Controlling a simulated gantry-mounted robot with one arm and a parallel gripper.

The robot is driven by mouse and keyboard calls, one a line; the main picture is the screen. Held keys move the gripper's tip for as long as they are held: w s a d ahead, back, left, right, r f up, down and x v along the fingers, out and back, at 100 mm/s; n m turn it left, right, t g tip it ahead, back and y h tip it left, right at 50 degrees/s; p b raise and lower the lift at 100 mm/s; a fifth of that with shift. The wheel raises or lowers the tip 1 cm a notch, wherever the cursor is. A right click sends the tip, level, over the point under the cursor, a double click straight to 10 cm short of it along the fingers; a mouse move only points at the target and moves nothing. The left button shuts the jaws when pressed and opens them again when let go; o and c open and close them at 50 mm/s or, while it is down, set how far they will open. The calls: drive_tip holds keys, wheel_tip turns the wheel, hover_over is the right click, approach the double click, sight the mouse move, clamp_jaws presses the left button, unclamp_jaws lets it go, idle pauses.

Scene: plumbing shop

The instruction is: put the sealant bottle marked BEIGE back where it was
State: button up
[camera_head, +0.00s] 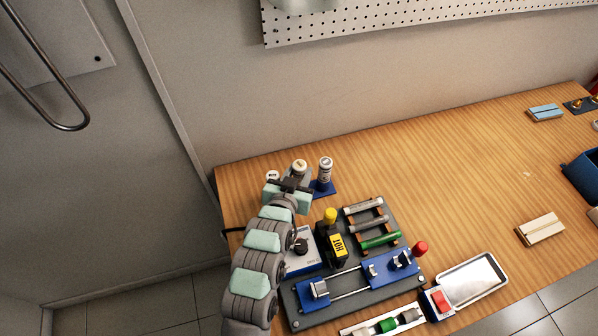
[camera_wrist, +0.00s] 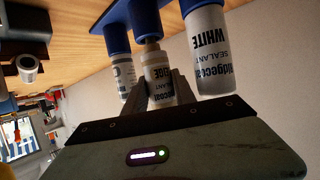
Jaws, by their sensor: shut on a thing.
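The sealant bottle held in my gripper (camera_head: 291,184) is the middle one of three in the wrist view (camera_wrist: 160,78); its label is partly hidden by my fingers, and only the end of a word, like the end of BEIGE, shows. My gripper (camera_wrist: 160,92) is shut around its body. Its narrow tan end shows at the mouth of the middle blue cup of the rack (camera_wrist: 116,14); whether it touches the cup I cannot tell. A bottle marked WHITE (camera_wrist: 209,55) sits in a cup to its right. Another pale bottle (camera_wrist: 123,77) is at its left, its label mostly hidden.
In the head view, a bottle (camera_head: 325,169) stands in the rack's blue base (camera_head: 323,189) right of my gripper. A yellow-and-black HOT device (camera_head: 335,245), a rack of tubes (camera_head: 369,223) and a blue clamp fixture (camera_head: 318,289) lie nearer. The table's right-hand middle is mostly clear.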

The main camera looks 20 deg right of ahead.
drive_tip(key=shift+f, duration=0.45)
drive_tip(key=o, duration=0.7)
drive_tip(key=shift+f, duration=0.1)
drive_tip(key=shift+r, duration=0.55)
drive_tip(key=shift+s+a+r+p, duration=0.1)
drive_tip(key=shift+a+r+p, duration=0.15)
drive_tip(key=shift+p, duration=0.15)
drive_tip(key=p+v, duration=0.1)
drive_tip(key=v, duration=1)
drive_tip(key=shift+s+r, duration=0.2)
drive_tip(key=shift+s, duration=0.05)
drive_tip(key=shift+w+a, duration=0.1)
